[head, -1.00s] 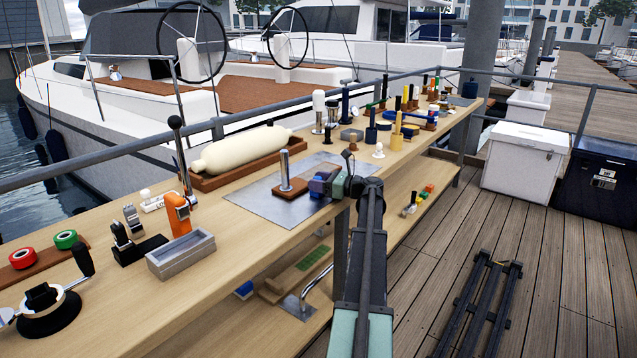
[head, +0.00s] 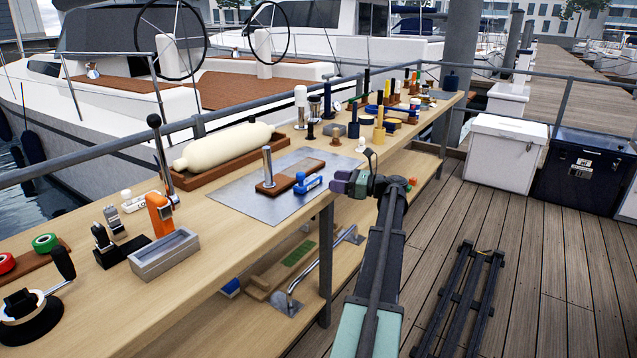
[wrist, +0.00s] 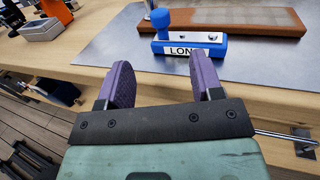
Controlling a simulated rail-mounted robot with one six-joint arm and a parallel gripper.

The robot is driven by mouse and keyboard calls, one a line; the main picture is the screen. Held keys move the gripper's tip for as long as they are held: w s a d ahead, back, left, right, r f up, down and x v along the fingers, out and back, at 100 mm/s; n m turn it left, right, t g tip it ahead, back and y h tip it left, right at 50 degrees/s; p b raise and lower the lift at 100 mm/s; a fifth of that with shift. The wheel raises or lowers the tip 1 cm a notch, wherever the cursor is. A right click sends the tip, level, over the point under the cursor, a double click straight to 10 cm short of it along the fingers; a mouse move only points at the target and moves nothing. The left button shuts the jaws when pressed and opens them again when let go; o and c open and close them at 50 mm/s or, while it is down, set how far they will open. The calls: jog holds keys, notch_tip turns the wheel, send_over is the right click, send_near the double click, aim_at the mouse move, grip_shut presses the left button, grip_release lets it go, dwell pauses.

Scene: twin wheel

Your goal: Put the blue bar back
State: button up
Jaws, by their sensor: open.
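The blue bar (head: 308,184), with a blue round knob at one end, lies on the grey metal plate (head: 243,198) beside a brown wooden base with an upright steel post (head: 267,165). In the wrist view the bar (wrist: 175,47) lies ahead of the fingers; its white label reads "LON", with the rest hidden by the right finger. My gripper (head: 337,183) is at the bench's front edge, right of the bar and apart from it. In the wrist view my gripper (wrist: 161,75) has its purple fingers spread with nothing between them.
A cream cylinder (head: 228,147) lies in a wooden tray behind the plate. A grey open box (head: 165,254) and an orange device (head: 160,214) stand to the left. Several upright posts and pegs crowd the bench's far end. A lower shelf (head: 390,178) runs below.

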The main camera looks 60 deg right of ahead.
jog(key=m+h, duration=0.7)
jog(key=h, duration=0.4)
send_near(303, 177)
jog(key=x, duration=1)
jog(key=shift+w+d, duration=0.15)
jog(key=shift+w, duration=0.05)
grip_shut()
